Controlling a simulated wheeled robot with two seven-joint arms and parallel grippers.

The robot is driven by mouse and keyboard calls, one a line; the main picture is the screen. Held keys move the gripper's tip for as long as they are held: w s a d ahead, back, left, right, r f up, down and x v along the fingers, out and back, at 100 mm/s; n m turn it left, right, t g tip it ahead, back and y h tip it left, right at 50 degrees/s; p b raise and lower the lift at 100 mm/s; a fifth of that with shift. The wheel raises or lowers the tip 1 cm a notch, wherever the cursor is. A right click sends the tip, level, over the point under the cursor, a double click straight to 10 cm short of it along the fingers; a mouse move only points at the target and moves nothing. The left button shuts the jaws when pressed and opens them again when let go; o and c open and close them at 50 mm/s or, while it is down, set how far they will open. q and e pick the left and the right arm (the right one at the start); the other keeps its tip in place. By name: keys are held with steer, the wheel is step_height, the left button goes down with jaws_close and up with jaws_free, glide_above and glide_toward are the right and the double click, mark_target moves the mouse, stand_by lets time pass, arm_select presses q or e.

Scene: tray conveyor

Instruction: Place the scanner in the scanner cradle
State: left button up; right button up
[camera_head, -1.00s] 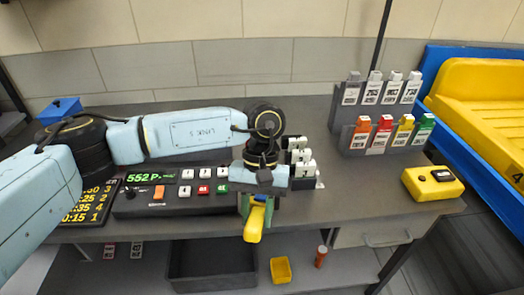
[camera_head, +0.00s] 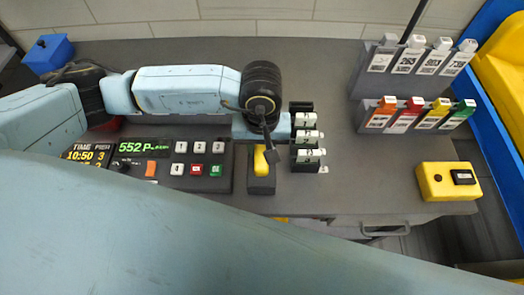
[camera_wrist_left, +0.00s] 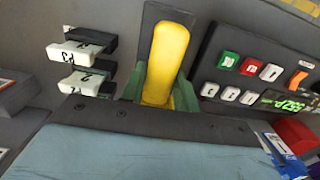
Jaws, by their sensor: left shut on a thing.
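The yellow scanner (camera_head: 261,159) sits upright at the dark grey scanner cradle (camera_head: 262,184), beside the right end of the control panel. My left gripper (camera_wrist_left: 158,90) is shut on the scanner, with its green fingers on either side of it in the left wrist view. The scanner's yellow body (camera_wrist_left: 167,50) shows there against the cradle's grey back (camera_wrist_left: 153,16). Whether the scanner is fully seated is hidden by the gripper and arm. My right gripper is not in view.
The panel (camera_head: 205,184) with coloured buttons is just left of the cradle. A rack of white tags (camera_head: 308,140) stands close on the right. A yellow box (camera_head: 447,181) and a tag holder (camera_head: 415,72) are further right. A pale blue arm part of mine covers the foreground.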

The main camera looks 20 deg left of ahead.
mark_target(262, 156)
arm_select(q)
steer(key=shift+f, duration=0.35)
step_height(262, 156, down, 3)
steer(key=shift+f, duration=0.1)
steer(key=shift+w, duration=0.15)
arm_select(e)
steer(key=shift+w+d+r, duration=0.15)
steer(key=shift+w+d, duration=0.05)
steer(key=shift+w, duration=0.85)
arm_select(q)
steer(key=shift+f, duration=0.1)
steer(key=o, duration=1.1)
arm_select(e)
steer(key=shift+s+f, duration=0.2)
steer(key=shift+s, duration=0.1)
